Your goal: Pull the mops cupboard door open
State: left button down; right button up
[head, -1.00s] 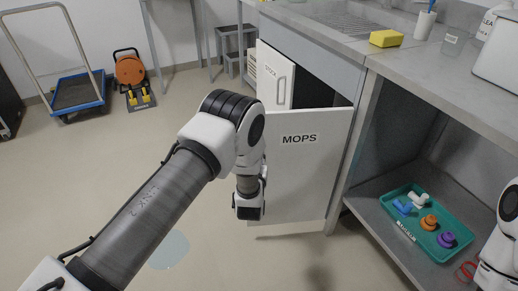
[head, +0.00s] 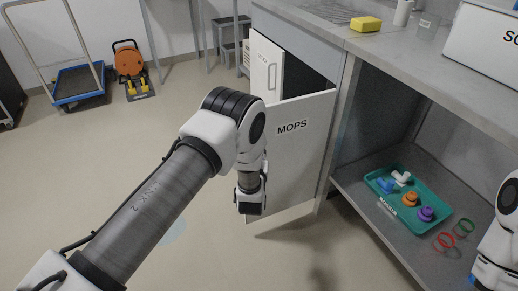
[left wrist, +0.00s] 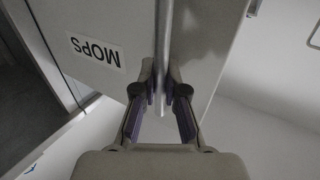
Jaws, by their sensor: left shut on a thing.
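The white MOPS door (head: 292,150) stands partly open in the head view, swung out from the cupboard with a dark gap behind its top edge. It also shows in the left wrist view (left wrist: 90,25), with its label turned over. The vertical bar handle (left wrist: 164,40) runs between the fingers of my left gripper (left wrist: 163,92). The gripper is shut on this handle near its lower end in that picture. In the head view, my left wrist hides the fingers and handle. My right arm shows at the right edge, its gripper out of view.
A second white door (head: 268,65) with a handle is behind the MOPS door. A grey counter (head: 400,45) stands above an open shelf holding a teal tray (head: 385,198) with several coloured parts. A blue trolley (head: 78,85) and orange reel (head: 128,60) stand far left. The floor between is clear.

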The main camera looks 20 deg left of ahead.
pick_arm(q)
jog(key=c, duration=1.2)
grip_release()
jog(key=shift+s+a+f, duration=0.1)
jog(key=shift+a, duration=0.05)
jog(key=v, duration=1.2)
